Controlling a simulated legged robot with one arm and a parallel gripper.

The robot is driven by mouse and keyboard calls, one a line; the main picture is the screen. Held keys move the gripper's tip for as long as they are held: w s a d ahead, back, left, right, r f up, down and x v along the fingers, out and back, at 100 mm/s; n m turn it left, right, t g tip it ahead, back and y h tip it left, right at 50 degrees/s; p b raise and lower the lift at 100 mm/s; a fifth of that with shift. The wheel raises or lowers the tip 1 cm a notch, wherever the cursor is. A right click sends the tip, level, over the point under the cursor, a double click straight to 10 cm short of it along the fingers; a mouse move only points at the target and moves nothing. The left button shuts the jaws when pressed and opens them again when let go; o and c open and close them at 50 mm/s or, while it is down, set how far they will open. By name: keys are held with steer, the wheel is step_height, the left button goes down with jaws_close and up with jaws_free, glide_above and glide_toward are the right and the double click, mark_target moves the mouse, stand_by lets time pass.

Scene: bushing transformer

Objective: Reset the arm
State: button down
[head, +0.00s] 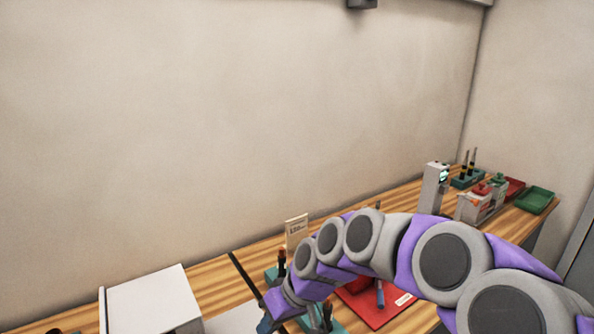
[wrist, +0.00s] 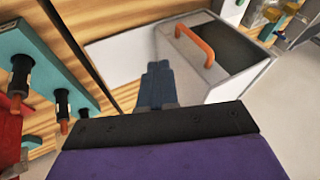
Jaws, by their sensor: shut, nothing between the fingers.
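My arm, purple and grey, reaches from the lower right of the head view down to the table. My gripper (wrist: 158,72) shows in the middle of the wrist view with its fingers together and nothing between them. In the head view its end lies at the bottom edge and is mostly cut off. In the wrist view it is in front of a white box (wrist: 222,78) with an orange handle (wrist: 194,46); I cannot tell how far apart they are.
A teal rack (wrist: 35,50) with dark, orange-tipped tools is left in the wrist view. In the head view, the wooden table (head: 235,290) carries the white box (head: 150,303), a small sign (head: 296,232), a red mat (head: 385,308), a grey device (head: 434,188) and a green tray (head: 535,200). A wall stands behind.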

steer(key=s+d+f+m+g+h, duration=0.1)
steer(key=s+d+m+h, duration=0.2)
steer(key=s+d, duration=0.6)
steer(key=s+d+f+m+g+h, duration=0.1)
steer(key=s+d+m+h, duration=0.2)
steer(key=s+d, duration=0.7)
steer(key=s+m, duration=0.1)
steer(key=s, duration=0.7)
steer(key=shift+m, duration=0.3)
